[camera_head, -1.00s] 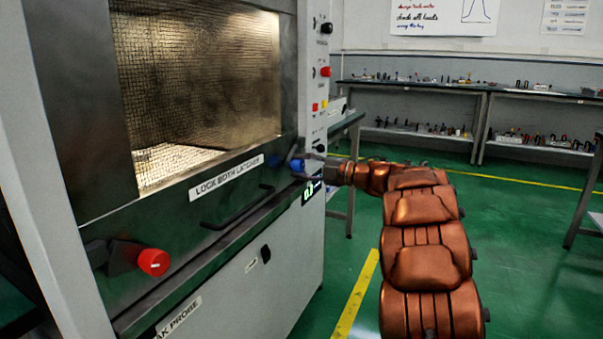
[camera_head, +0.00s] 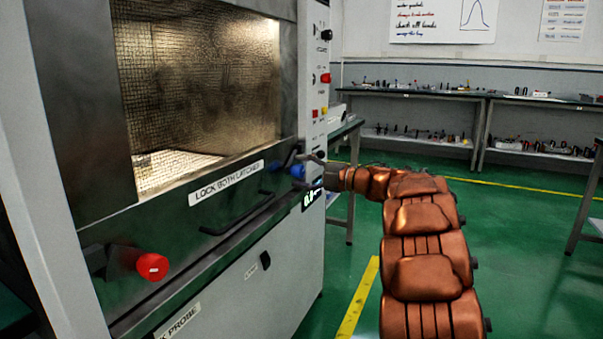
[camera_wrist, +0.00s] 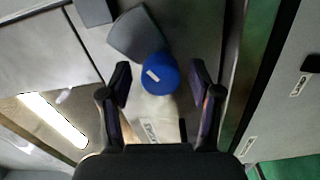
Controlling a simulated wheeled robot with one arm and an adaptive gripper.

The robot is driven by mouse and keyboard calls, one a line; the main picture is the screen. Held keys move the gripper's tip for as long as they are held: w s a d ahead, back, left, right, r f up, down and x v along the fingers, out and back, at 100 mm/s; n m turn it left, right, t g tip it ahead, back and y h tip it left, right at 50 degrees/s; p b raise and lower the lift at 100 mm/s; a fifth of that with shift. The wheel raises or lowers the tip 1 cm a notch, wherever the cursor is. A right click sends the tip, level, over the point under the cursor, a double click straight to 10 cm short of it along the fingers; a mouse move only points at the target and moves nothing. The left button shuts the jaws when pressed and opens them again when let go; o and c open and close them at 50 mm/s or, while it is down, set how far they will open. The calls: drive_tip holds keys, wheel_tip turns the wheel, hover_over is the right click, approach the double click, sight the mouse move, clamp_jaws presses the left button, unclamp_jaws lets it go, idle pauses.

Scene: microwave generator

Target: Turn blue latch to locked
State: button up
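The blue latch knob (camera_head: 297,171) is at the right end of the microwave's lower door panel in the head view, partly hidden by my gripper (camera_head: 314,172). In the wrist view the blue knob (camera_wrist: 160,74) has a white mark on its face and a grey latch arm (camera_wrist: 137,36) behind it. My gripper (camera_wrist: 160,92) is open, with one finger on each side of the knob. There are visible gaps between fingers and knob, so no grip shows. A red latch knob (camera_head: 152,266) is at the door's left end.
The label "LOCK BOTH LATCHES" (camera_head: 226,183) and a dark door handle (camera_head: 237,214) lie between the latches. A control column (camera_head: 313,75) with buttons rises just above the blue knob. Green floor (camera_head: 520,240) is open to the right.

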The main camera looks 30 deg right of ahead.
drive_tip(key=v, duration=1.2)
idle(0.6)
